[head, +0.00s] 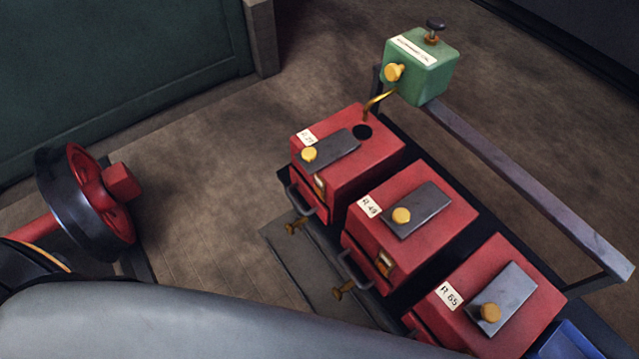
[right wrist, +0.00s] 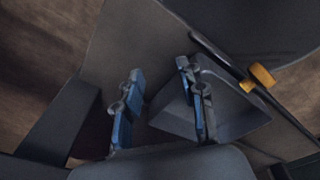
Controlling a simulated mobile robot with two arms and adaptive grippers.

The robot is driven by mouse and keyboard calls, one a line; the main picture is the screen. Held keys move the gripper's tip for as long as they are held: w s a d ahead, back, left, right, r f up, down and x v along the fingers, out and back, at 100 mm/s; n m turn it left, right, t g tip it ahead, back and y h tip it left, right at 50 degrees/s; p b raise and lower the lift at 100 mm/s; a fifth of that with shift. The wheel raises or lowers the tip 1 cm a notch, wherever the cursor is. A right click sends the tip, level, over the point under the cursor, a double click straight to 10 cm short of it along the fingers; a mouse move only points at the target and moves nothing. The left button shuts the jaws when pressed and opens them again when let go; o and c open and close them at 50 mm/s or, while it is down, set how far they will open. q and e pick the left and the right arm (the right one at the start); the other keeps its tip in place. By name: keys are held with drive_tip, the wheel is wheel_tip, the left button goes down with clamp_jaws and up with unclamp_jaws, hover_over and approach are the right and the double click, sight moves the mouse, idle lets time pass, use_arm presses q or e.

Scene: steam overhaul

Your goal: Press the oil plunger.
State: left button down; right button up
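The green oil box (head: 418,68) stands at the top right in the head view, raised on a post behind the row of red boxes. Its plunger is a dark round knob (head: 435,24) on a short stem with a brass collar, standing up from the top. A brass knob (head: 394,72) is on its front, and a brass spout (head: 376,101) points down above the dark round hole (head: 362,132) in the farthest red box. My right gripper (right wrist: 161,101) shows in the right wrist view with blue-padded fingers apart and nothing between them. My left gripper is not in view.
Red boxes (head: 384,151), (head: 448,202), (head: 536,292) with grey lid plates and brass knobs stand in a row. A metal rail (head: 530,190) runs behind them. A red and black wheel (head: 85,200) is at left. Dark shapes and an orange knob (right wrist: 262,76) lie near my right gripper.

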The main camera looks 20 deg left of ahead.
drive_tip(key=shift+a, duration=0.1)
drive_tip(key=shift+w+a, duration=0.15)
drive_tip(key=shift+a, duration=0.35)
clamp_jaws()
drive_tip(key=shift+r, duration=0.1)
